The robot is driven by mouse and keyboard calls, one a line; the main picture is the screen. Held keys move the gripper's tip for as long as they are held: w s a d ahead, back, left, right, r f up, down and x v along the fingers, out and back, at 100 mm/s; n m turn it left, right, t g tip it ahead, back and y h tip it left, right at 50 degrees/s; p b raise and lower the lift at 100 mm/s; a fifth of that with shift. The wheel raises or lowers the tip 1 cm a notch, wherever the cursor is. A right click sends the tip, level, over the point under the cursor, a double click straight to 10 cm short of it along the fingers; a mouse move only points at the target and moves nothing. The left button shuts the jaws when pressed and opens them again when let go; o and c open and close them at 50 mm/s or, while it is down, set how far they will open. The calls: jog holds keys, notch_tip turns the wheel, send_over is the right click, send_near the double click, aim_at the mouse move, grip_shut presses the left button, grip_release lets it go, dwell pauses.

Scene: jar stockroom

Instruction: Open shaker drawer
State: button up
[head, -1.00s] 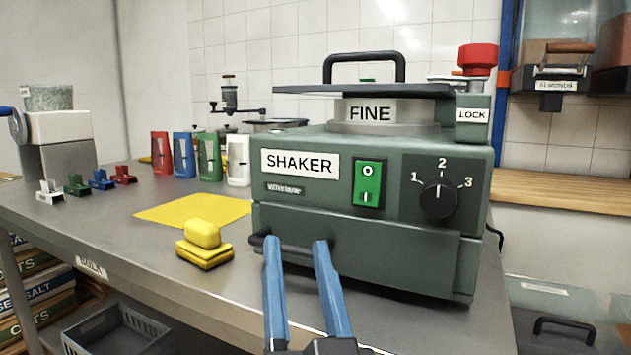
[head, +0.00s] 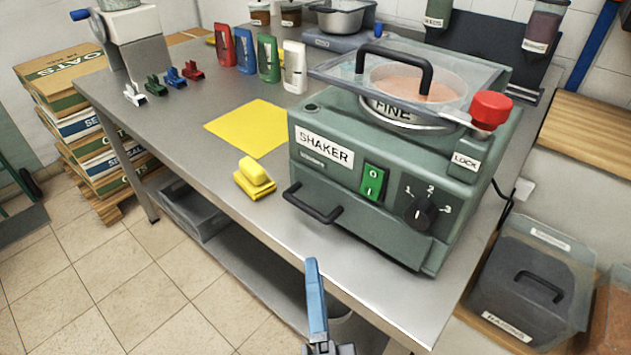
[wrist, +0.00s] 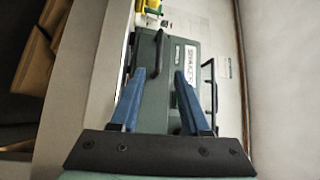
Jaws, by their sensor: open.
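The green shaker (head: 345,200) stands on the steel bench. Its drawer (head: 375,238) is the low front panel and looks shut, flush with the body. The black drawer handle (head: 312,204) juts from the panel's left part. My gripper (head: 314,266) is in front of and below the handle, past the bench's front edge, apart from the shaker. In the head view its blue fingers line up, one hiding the other.
A red knob (head: 490,108) and clear lid top the shaker. The bench front before the shaker is clear.

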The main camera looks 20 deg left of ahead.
aim_at(308, 207)
jog(key=p+x, duration=0.3)
jog(key=x, duration=0.9)
jog(key=shift+w+a, duration=0.15)
jog(key=shift+w, duration=0.2)
grip_shut()
dwell(1.1)
